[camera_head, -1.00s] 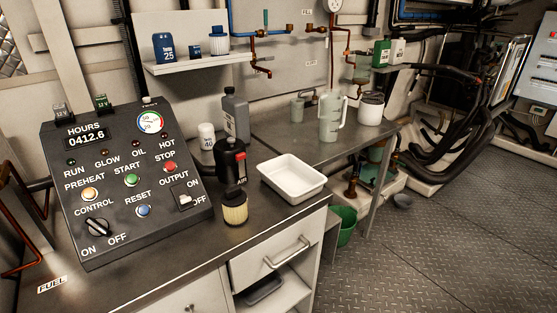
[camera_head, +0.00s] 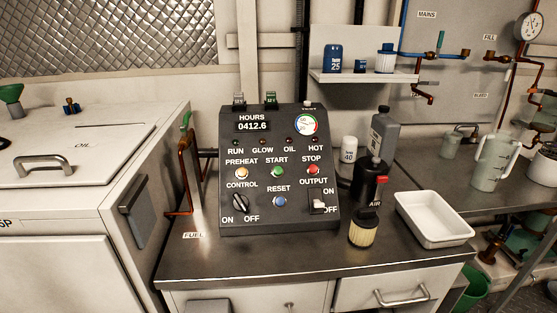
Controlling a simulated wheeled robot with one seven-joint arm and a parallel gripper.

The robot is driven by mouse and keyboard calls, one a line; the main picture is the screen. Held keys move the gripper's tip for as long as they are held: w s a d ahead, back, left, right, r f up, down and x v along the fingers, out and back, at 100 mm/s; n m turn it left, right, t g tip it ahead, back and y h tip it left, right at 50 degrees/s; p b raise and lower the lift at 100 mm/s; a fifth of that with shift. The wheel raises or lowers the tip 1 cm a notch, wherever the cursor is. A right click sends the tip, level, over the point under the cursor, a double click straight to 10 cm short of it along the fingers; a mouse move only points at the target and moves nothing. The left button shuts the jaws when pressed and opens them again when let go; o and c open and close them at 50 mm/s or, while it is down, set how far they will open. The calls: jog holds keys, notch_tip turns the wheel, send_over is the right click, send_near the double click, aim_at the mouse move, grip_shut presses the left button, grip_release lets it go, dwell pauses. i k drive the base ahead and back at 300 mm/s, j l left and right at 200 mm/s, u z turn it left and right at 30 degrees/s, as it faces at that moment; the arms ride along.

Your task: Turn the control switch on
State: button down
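The control switch (camera_head: 240,203) is a black rotary knob low on the left of the dark sloped control panel (camera_head: 300,228). The word CONTROL stands above it, with ON at its lower left and OFF at its lower right. The knob sits at a slant; it is too small to tell surely which word it points to. Nothing touches it. My gripper is not in this view.
The panel stands on a metal-topped counter (camera_head: 310,262). To its right are a black air filter housing (camera_head: 370,185), a grey bottle (camera_head: 384,135) and a white tray (camera_head: 434,219). A copper pipe (camera_head: 184,175) and a white cabinet (camera_head: 60,225) are on the left.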

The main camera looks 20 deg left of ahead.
aim_at(240, 203)
jog(key=i+j+u, duration=0.3)
jog(key=u, duration=0.15)
jog(key=i+j+u, duration=0.2)
jog(key=i+u, duration=0.25)
jog(key=k, duration=0.15)
